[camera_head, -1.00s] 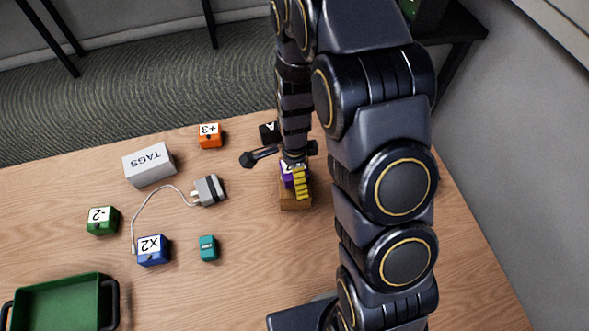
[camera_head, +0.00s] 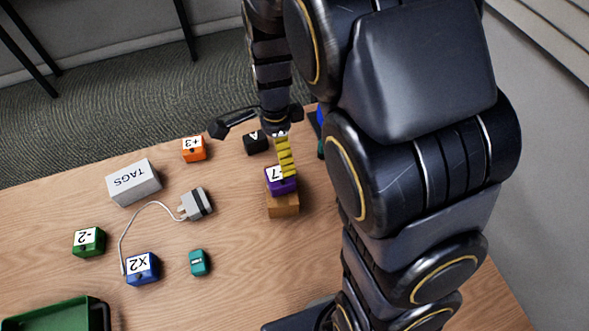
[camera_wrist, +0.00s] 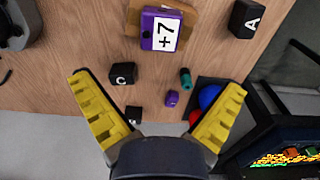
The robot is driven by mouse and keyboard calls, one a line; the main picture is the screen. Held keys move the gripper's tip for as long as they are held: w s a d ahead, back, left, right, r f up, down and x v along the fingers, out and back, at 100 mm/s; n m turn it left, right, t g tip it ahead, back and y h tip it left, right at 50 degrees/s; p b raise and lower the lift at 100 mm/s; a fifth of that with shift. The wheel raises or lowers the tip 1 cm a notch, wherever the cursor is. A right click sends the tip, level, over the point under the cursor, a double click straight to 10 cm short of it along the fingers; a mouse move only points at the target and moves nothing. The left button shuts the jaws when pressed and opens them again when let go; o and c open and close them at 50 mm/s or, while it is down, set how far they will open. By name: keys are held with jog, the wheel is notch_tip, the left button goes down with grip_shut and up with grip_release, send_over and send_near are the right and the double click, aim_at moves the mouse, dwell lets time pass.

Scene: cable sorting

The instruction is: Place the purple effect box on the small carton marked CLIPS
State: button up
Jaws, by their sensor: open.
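The purple effect box (camera_head: 280,181), with a white label reading 7, rests on top of the small brown carton (camera_head: 284,205). In the wrist view the purple box (camera_wrist: 161,30) shows its +7 label, with the brown carton (camera_wrist: 134,13) partly showing beneath it. The CLIPS marking cannot be read. My gripper (camera_head: 286,172) has yellow ridged fingers; in the head view one finger overlaps the box's top edge. In the wrist view my gripper (camera_wrist: 160,100) is wide open and empty, with the purple box beyond the fingertips, apart from them.
A grey TAGS carton (camera_head: 134,182), a grey adapter with cable (camera_head: 196,203), and orange (camera_head: 194,149), green (camera_head: 89,242), blue (camera_head: 142,267) and teal (camera_head: 200,262) boxes lie left. A green tray (camera_head: 55,314) is at lower left. Black boxes A (camera_wrist: 246,18) and C (camera_wrist: 123,75) stand nearby.

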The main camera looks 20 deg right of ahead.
jog(key=s+r+n, duration=0.6)
jog(key=s+n, duration=0.3)
jog(key=s, duration=0.1)
jog(key=s+r+n+g, duration=0.1)
jog(key=s+r+n, duration=0.5)
jog(key=s+n, duration=0.3)
jog(key=shift+s+d+g, duration=0.3)
jog(key=shift+s+d, duration=0.05)
jog(key=shift+s, duration=0.9)
